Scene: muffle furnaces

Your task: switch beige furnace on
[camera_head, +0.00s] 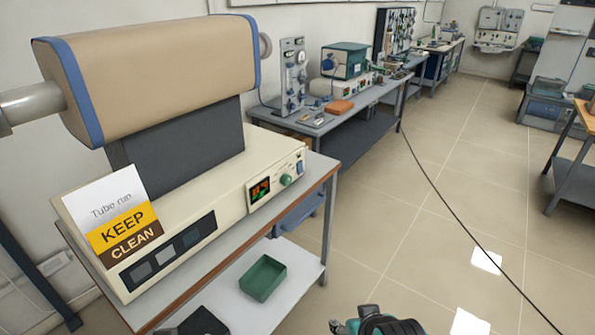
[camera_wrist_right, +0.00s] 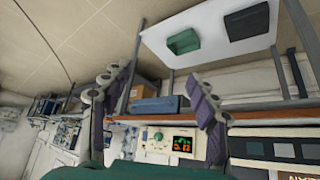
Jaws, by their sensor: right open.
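The beige furnace (camera_head: 165,65) is a tube body with blue end bands on a cream base (camera_head: 190,225), on a bench at the left of the head view. The base's front panel has a lit red-green display (camera_head: 260,190), a green knob (camera_head: 286,180) and a small blue-and-white switch (camera_head: 299,166) at its right end. I cannot tell the switch's position. My right gripper (camera_wrist_right: 158,105) is open and empty in the wrist view, its two fingers apart. The display (camera_wrist_right: 182,144) and knob (camera_wrist_right: 158,136) show beyond and between them. My left gripper is not in view.
A "KEEP CLEAN" sign (camera_head: 115,222) leans on the base's left part. A green tray (camera_head: 263,278) lies on the bench's lower shelf (camera_head: 225,300). A second bench (camera_head: 375,92) with instruments stands behind.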

